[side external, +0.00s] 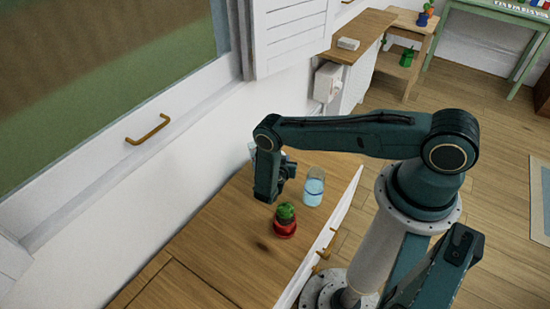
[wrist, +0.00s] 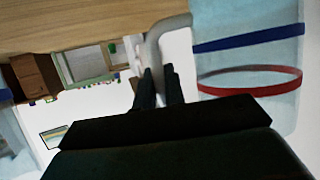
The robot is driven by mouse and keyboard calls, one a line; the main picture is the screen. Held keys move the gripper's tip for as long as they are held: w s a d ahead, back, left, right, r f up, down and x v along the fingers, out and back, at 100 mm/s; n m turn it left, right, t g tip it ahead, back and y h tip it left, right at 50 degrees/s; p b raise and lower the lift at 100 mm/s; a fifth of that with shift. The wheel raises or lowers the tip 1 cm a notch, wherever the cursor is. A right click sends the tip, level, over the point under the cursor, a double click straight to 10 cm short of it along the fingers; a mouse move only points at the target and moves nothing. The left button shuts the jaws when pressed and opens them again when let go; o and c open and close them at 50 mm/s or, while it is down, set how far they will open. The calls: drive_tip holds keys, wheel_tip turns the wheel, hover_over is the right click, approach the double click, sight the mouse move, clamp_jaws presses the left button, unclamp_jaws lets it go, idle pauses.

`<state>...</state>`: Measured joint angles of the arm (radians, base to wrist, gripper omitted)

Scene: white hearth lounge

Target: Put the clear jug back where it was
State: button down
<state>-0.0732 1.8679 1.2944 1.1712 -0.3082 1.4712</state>
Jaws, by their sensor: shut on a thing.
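The clear jug (side external: 314,187) is upright by the wooden top, right of the red pot, in the side view. In the wrist view the jug (wrist: 250,65) fills the right side, with a blue band and a red band around its clear wall. My gripper (wrist: 160,88) is shut on the jug's grey handle (wrist: 154,46). In the side view my gripper (side external: 287,170) is just left of the jug, partly hidden by my wrist. The jug's base is out of the wrist view, and I cannot tell whether it touches the top.
A green cactus in a red pot (side external: 285,222) stands close in front of the jug and my gripper. The wooden top (side external: 225,250) is clear at its front left. A white wall and window sill (side external: 120,185) bound it on the left.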

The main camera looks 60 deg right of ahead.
drive_tip(key=shift+f, duration=1.25)
drive_tip(key=c, duration=1.5)
unclamp_jaws()
drive_tip(key=shift+a+r, duration=0.2)
drive_tip(key=shift+v, duration=5.8)
drive_tip(key=shift+w+r, duration=0.1)
